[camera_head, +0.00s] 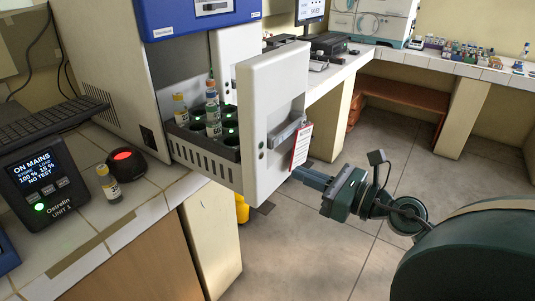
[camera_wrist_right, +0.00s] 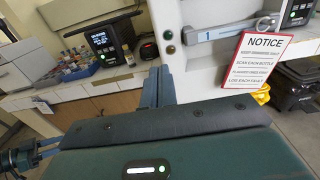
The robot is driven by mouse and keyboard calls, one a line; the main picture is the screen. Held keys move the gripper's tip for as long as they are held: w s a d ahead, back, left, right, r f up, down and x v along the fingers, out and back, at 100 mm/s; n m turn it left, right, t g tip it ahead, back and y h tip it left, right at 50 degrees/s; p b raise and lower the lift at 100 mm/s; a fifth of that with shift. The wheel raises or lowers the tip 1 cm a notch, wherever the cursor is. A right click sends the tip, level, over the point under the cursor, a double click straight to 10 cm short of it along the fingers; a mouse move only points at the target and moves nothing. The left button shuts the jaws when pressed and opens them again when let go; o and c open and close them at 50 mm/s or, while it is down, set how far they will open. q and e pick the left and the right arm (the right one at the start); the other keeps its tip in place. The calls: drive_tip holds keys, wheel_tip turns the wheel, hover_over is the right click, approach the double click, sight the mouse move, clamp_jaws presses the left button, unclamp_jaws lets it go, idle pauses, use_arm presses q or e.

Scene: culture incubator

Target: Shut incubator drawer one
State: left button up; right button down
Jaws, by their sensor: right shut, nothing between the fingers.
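The incubator drawer one (camera_head: 262,140) stands pulled out from the white incubator (camera_head: 103,62). Its front is a tall white panel with a grey bar handle (camera_head: 286,133); the handle bears a "1" in the right wrist view (camera_wrist_right: 222,32). Behind the panel, a dark tray (camera_head: 200,153) holds several bottles (camera_head: 213,118). My right gripper (camera_head: 298,173) is shut and empty. Its fingertips are at the outer face of the panel, low and below the handle; I cannot tell whether they touch. My left gripper is out of view.
A red-bordered notice (camera_head: 301,146) hangs by the handle, close to the fingers. On the left counter stand a power unit (camera_head: 43,180), a black device with a red light (camera_head: 124,160) and a bottle (camera_head: 109,184). The tiled floor (camera_head: 300,250) in front is clear.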

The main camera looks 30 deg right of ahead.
sight(256, 155)
drive_tip(key=p+x, duration=0.3)
drive_tip(key=x, duration=0.5)
drive_tip(key=shift+w+r+p, duration=0.1)
drive_tip(key=shift+p, duration=0.25)
drive_tip(key=shift+w+a, duration=0.25)
drive_tip(key=shift+w, duration=0.15)
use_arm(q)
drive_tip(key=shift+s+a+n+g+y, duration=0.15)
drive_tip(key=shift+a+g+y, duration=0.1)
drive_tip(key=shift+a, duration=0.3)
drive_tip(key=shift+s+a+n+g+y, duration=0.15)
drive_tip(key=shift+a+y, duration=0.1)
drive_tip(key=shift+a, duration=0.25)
use_arm(e)
drive_tip(key=shift+w, duration=0.15)
